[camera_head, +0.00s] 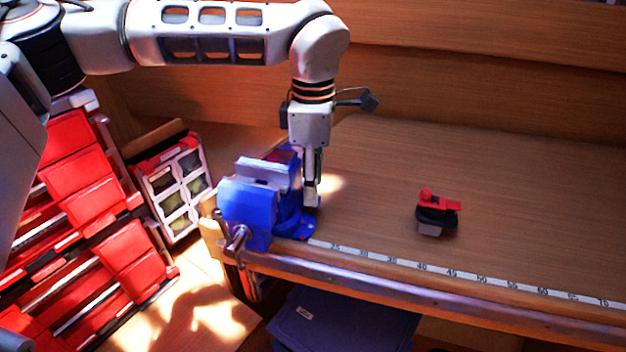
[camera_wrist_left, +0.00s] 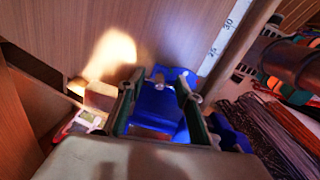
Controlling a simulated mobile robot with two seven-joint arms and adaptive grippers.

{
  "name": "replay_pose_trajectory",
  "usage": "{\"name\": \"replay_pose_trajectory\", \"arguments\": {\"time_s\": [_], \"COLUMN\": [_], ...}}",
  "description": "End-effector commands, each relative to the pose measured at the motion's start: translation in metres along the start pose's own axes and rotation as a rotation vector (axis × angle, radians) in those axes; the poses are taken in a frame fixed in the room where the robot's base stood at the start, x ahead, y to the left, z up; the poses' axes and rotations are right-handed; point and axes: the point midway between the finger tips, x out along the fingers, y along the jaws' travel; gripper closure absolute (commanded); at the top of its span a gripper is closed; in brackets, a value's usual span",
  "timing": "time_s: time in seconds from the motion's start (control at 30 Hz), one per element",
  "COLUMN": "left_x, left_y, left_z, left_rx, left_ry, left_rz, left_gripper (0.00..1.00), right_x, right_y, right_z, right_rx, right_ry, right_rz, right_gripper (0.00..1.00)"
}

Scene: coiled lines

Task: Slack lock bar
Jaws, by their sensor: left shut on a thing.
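A blue bench vise (camera_head: 247,205) with a grey jaw and a steel handle (camera_head: 237,240) is mounted at the left front corner of the wooden bench. My left gripper (camera_head: 312,198) points down close beside the right side of the vise, low by its swivel base. In the left wrist view, the fingers of my left gripper (camera_wrist_left: 158,80) stand on both sides of the blue vise base (camera_wrist_left: 157,108). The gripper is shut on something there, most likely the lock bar. The bar is mostly hidden by the fingers. My right gripper is not in view.
A black and red tool (camera_head: 437,212) lies on the bench at the right. A white measuring strip (camera_head: 450,273) runs along the front edge. Red bins (camera_head: 85,165) and a small case (camera_head: 172,187) stand at the left. The bench's back right is clear.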

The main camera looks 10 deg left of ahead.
Motion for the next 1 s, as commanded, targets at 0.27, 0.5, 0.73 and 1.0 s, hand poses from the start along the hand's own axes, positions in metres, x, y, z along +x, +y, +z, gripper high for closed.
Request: {"name": "replay_pose_trajectory", "arguments": {"time_s": [0.27,0.5,0.73,1.0], "left_x": [0.0007,-0.0014,-0.0019,-0.0011], "left_y": [0.0019,0.0020,0.0021,0.0012], "left_z": [-0.0001,-0.0002,-0.0002,-0.0002], "left_rx": [-0.202,-0.264,-0.263,-0.261], "left_ry": [-0.002,-0.002,-0.003,-0.002], "left_rz": [0.006,0.006,0.006,0.004], "left_gripper": [0.87,0.87,0.54,0.54], "right_x": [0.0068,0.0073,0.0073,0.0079], "right_y": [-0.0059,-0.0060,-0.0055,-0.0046], "right_z": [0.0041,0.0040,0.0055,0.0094], "right_rx": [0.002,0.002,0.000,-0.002], "right_ry": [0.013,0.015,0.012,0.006], "right_rz": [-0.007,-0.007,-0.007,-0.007], "right_gripper": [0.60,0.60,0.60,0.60]}}
